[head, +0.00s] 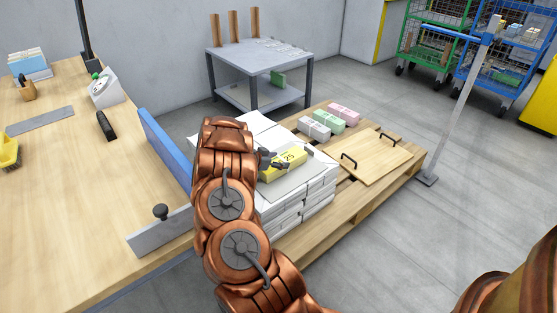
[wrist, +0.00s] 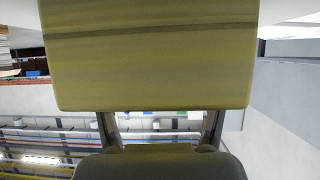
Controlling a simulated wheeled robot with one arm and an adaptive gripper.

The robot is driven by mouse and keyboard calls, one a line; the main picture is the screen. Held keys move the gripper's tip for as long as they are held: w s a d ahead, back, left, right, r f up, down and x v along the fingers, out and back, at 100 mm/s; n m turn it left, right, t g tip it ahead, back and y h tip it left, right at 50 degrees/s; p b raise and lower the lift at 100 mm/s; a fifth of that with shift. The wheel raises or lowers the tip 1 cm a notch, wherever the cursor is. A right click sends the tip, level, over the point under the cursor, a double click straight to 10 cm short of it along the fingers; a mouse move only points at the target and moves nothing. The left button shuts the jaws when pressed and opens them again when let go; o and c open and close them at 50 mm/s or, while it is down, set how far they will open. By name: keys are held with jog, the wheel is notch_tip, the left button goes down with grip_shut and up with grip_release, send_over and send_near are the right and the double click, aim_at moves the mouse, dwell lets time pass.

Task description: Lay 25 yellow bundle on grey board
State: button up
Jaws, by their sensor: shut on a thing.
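The yellow bundle (head: 284,163), marked 25, is at the grey board (head: 287,186) on top of a stack of white paper bundles. My gripper (head: 271,160) is shut on the yellow bundle from its left end. In the wrist view the yellow bundle (wrist: 150,55) fills the upper middle, with the gripper's fingers below it. My arm hides part of the stack and the board's left side. I cannot tell whether the bundle touches the board or is held just above it.
The stack stands on a wooden pallet (head: 290,243). White, green and pink bundles (head: 328,119) lie at the pallet's back, beside a wooden panel with black handles (head: 375,155). A workbench (head: 60,200) is at left, a grey table (head: 259,55) behind.

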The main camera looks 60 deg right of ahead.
jog(key=o, duration=1.9)
jog(key=shift+c, duration=0.2)
jog(key=shift+v, duration=3.75)
notch_tip(320, 180, up, 9)
jog(key=p, duration=0.9)
